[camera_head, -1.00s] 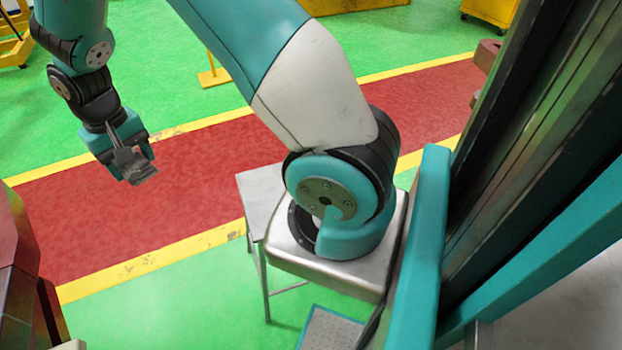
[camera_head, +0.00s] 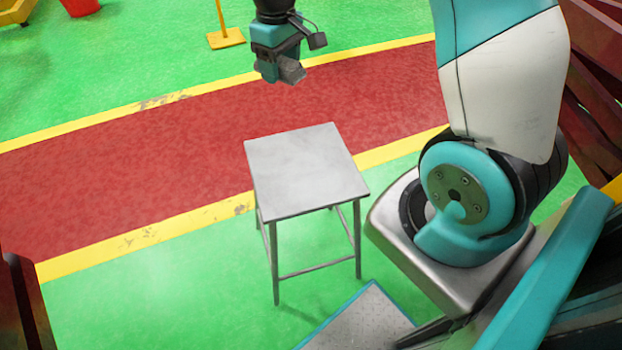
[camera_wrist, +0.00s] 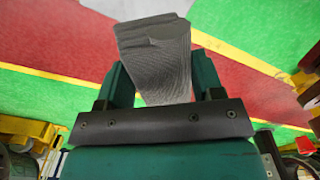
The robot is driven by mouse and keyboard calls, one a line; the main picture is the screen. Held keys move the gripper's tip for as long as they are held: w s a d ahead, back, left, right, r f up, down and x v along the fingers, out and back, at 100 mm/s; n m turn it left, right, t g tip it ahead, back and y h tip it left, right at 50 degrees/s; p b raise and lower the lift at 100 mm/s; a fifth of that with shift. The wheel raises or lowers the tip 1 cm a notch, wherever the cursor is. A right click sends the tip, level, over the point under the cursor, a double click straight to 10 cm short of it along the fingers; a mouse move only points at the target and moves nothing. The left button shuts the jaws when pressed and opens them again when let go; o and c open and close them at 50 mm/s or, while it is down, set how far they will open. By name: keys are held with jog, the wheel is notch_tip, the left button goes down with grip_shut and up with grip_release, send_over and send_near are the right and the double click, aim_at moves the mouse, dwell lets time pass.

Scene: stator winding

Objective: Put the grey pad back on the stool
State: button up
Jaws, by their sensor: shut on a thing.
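The stool (camera_head: 305,170) stands in the middle of the head view, on the green floor by the yellow line. Its flat grey-metal top is bare. My gripper (camera_head: 281,68) hangs in the air above and behind the stool, over the red walkway in the picture. It is shut on the grey pad (camera_head: 292,72), which shows small below the fingers. In the wrist view the grey pad (camera_wrist: 158,62) sits between the two teal fingers, with ridged sides and a stepped outer end. The part between the fingers is partly hidden.
A yellow-footed stand (camera_head: 226,38) and a red bucket (camera_head: 80,6) are on the green floor at the back. A dark red structure (camera_head: 24,305) stands at the lower left edge. The space around the stool's left side is clear.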

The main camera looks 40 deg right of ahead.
aim_at(308, 165)
jog(key=d+f+n+b, duration=0.1)
jog(key=f+n+b, duration=0.2)
jog(key=f+b, duration=0.4)
jog(key=s+d+f+n+b, duration=0.1)
jog(key=f+n+b, duration=0.3)
jog(key=f, duration=0.9)
jog(key=s+d+f+n+b, duration=0.1)
jog(key=f+n+b, duration=0.3)
jog(key=f+b, duration=0.6)
jog(key=shift+d+f, duration=0.25)
jog(key=shift+d, duration=0.65)
jog(key=shift+f, duration=0.1)
jog(key=o, duration=0.9)
